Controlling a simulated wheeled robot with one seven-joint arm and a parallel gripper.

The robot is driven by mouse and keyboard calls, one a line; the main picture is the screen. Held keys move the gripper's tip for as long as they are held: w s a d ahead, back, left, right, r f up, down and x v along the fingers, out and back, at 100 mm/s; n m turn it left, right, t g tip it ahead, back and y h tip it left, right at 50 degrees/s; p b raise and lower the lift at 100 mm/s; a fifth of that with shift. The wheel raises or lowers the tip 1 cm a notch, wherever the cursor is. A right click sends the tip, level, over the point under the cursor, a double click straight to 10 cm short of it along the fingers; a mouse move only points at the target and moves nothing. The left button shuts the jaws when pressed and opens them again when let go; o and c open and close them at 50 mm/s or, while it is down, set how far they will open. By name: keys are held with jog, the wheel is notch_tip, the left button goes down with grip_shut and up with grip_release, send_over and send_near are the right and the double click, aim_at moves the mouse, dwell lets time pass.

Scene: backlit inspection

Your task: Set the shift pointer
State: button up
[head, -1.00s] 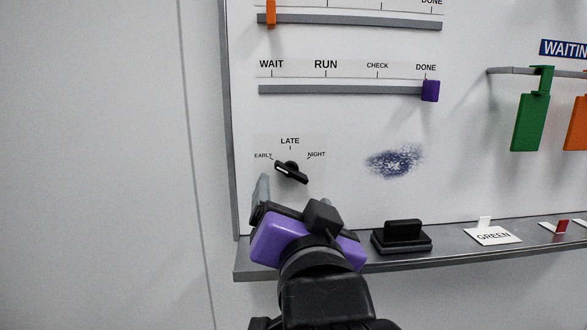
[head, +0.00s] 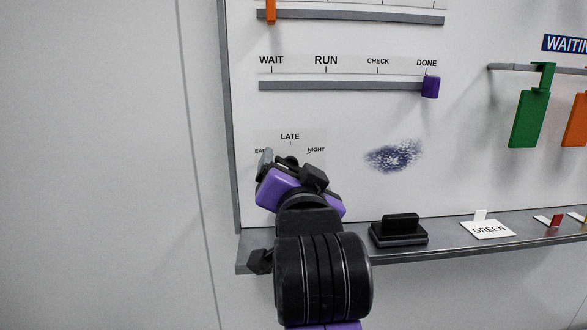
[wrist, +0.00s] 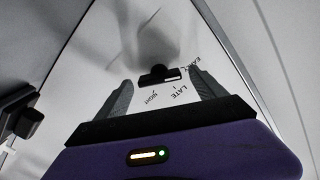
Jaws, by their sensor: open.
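The shift pointer is a black bar knob (wrist: 154,76) on the whiteboard, with a white mark at one end. In the wrist view, the marked end is on the side of the EARLY label (wrist: 195,62); LATE (wrist: 181,93) and NIGHT (wrist: 152,97) lie nearby. My gripper (wrist: 162,80) is open, one finger on each side of the pointer in that view; contact cannot be told. In the head view my gripper (head: 291,165) covers most of the pointer and part of EARLY. LATE (head: 290,137) and NIGHT (head: 316,150) stay readable.
A slider rail (head: 340,85) with a purple slider (head: 430,87) at DONE runs above the dial. A dark ink smudge (head: 393,157) is to the right. A ledge (head: 460,246) below holds a black eraser-like block (head: 399,230) and cards. Green and orange tags hang at right.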

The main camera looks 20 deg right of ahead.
jog(key=c, duration=1.4)
jog(key=shift+o, duration=0.2)
jog(key=shift+f+b, duration=0.1)
jog(key=shift+b, duration=0.25)
jog(key=m+b, duration=0.5)
jog(key=m, duration=0.1)
jog(key=m+b, duration=0.5)
jog(key=shift+d+f+m, duration=0.15)
jog(key=shift+m, duration=0.25)
